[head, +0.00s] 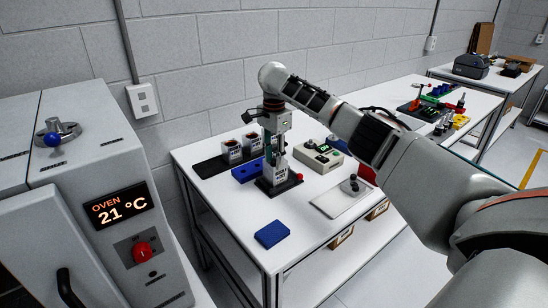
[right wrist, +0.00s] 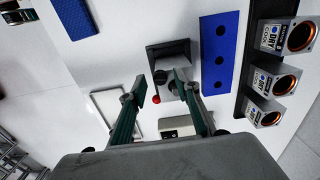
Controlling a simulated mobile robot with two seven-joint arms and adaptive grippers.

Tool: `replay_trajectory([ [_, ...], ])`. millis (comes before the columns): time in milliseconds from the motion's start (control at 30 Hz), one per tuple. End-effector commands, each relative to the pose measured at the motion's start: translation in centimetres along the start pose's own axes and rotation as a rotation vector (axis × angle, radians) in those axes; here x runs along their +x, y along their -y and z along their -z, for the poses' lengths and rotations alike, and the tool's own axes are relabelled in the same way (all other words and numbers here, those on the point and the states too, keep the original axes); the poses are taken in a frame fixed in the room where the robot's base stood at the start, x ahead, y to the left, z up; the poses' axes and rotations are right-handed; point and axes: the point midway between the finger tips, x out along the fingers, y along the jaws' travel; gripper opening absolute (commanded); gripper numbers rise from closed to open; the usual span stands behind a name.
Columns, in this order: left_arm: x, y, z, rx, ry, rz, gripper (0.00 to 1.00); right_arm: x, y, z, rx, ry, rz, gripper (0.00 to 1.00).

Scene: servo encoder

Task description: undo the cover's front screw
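My right gripper (head: 273,150) points down above a small grey unit (head: 276,174) on a black base with a red knob, on the white table. In the right wrist view, the gripper (right wrist: 159,86) has its two fingers apart, with the unit's black base (right wrist: 168,50) beyond the tips. The grey unit is partly hidden behind the right finger there. Nothing shows held between the fingers, and I cannot tell whether they touch the unit. I cannot make out the cover's front screw in either view. My left gripper is not in view.
A blue strip with holes (right wrist: 220,55) and a dark tray with boxed units (head: 232,150) stand beside the base. A blue pad (head: 272,234), a white plate (head: 330,205) and a meter-like box (head: 318,157) are also there. An oven (head: 120,220) stands left. The table's front is mostly clear.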

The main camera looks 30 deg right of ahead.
Motion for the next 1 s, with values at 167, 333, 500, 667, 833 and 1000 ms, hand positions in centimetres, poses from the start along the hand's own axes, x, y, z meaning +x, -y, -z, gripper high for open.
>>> replay_trajectory([
  [167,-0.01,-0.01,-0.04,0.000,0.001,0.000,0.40,-0.02,-0.01,0.02,0.000,0.000,0.000,0.06],
  [333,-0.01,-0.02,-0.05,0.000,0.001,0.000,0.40,-0.03,-0.01,0.02,0.000,0.000,0.000,0.00],
  [500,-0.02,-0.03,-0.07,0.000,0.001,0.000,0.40,-0.03,-0.01,0.01,-0.012,0.000,0.000,0.00],
  [667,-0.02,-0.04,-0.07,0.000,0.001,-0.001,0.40,-0.02,0.00,-0.02,-0.063,0.000,0.000,0.00],
  [833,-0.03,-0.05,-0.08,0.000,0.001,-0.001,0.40,-0.02,0.00,0.00,-0.169,-0.001,-0.001,0.00],
  [1000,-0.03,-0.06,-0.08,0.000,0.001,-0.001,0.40,-0.04,0.02,-0.02,-0.317,0.000,0.000,0.00],
])
